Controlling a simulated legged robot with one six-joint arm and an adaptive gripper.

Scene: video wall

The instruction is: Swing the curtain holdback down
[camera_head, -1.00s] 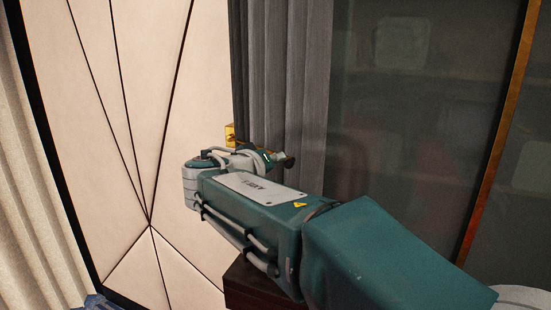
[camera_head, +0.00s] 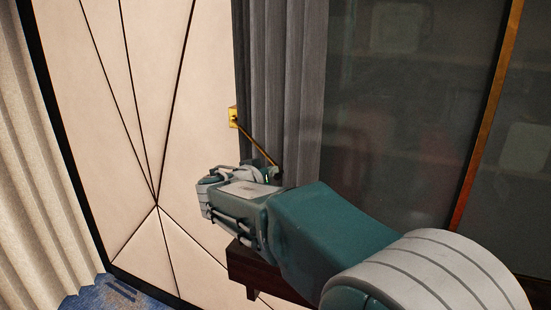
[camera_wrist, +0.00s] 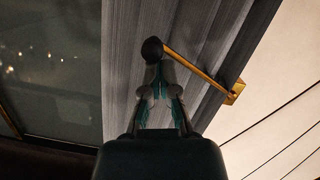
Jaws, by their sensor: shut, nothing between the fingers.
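The curtain holdback is a brass arm (camera_head: 257,144) on a square brass wall plate (camera_head: 233,117). It slopes down and to the right across the grey curtain (camera_head: 285,80) in the head view. In the wrist view, the brass arm (camera_wrist: 198,70) ends in a dark round knob (camera_wrist: 152,49). My gripper (camera_head: 274,173) is at the arm's lower free end. In the wrist view, my gripper (camera_wrist: 158,72) is shut, its fingertips right by the knob; I cannot tell whether they touch. My own arm partly hides the gripper in the head view.
A cream panelled wall (camera_head: 190,130) is left of the curtain, and a dark glass panel (camera_head: 410,110) is to the right. A dark wooden piece (camera_head: 250,270) stands below my arm. A pale curtain (camera_head: 30,200) hangs at far left.

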